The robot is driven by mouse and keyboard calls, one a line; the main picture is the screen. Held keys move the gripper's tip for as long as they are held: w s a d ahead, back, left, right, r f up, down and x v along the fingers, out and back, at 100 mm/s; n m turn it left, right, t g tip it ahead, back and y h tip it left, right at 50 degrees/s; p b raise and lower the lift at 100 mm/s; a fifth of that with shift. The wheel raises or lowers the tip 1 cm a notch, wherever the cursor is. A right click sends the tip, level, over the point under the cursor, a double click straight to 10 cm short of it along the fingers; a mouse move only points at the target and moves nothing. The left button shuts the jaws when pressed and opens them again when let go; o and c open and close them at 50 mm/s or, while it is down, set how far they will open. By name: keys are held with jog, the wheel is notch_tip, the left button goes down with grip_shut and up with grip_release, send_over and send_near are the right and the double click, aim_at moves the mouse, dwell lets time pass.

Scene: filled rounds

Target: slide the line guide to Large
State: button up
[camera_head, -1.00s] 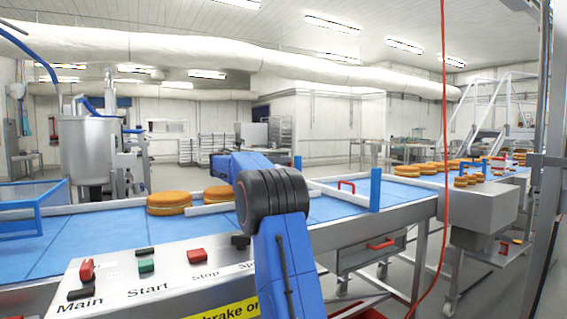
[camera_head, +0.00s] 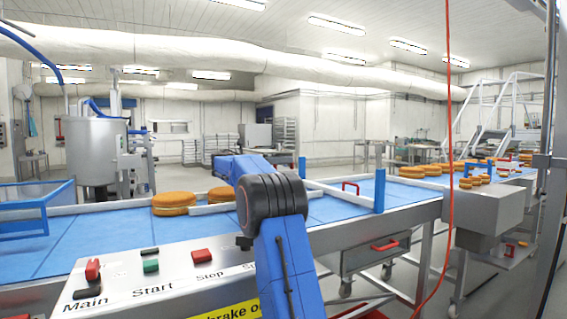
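A blue conveyor (camera_head: 330,208) runs across the view with white rails along it. A white rail (camera_head: 335,191) lies along the belt beyond my arm, near a small red handle (camera_head: 351,185) and a blue upright post (camera_head: 379,190). I cannot tell which of these parts is the line guide. No "Large" mark is readable. My blue arm with its black joint stands in front of the belt and hides part of it. My gripper does not show.
Orange-brown rounds (camera_head: 174,203) sit on the belt at left. A control panel (camera_head: 130,277) with Main, Start and Stop controls is in front. A blue-framed basket (camera_head: 38,210) is at far left. A red cable (camera_head: 450,150) hangs at right. More rounds (camera_head: 411,172) stand farther right.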

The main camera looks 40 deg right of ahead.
jog(key=v, duration=1.7)
jog(key=shift+s, duration=0.1)
jog(key=shift+s, duration=0.1)
